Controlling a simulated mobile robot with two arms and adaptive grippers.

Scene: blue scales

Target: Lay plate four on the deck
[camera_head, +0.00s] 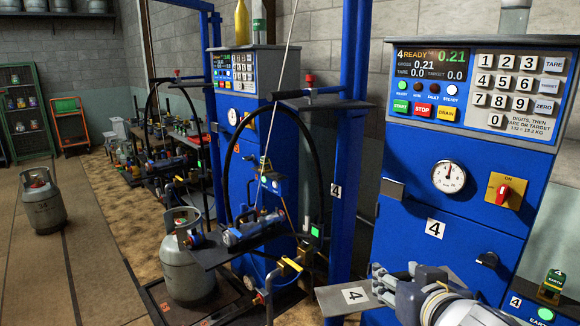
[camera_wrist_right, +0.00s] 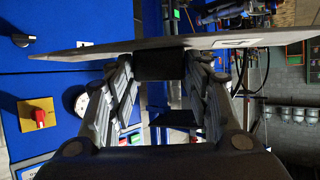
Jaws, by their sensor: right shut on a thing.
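Plate four (camera_head: 335,303) is a flat grey plate with a white label marked 4. My right gripper (camera_head: 386,287) is shut on its right edge and holds it in front of the blue station marked 4, low in the head view. In the right wrist view the plate (camera_wrist_right: 180,43) lies across the top, between the tips of the two fingers (camera_wrist_right: 158,65). A dark low platform (camera_head: 162,298) at bottom centre left bears a grey gas cylinder; I cannot tell if it is the deck meant. The floor below the plate is out of frame. My left gripper is not in view.
The blue control cabinet (camera_head: 468,170) has a lit display, keypad, gauge and red switch. The grey cylinder (camera_head: 188,262) stands left of the plate, near a small shelf (camera_head: 245,243) with hoses and valves. Another cylinder (camera_head: 42,203) stands on open floor at far left.

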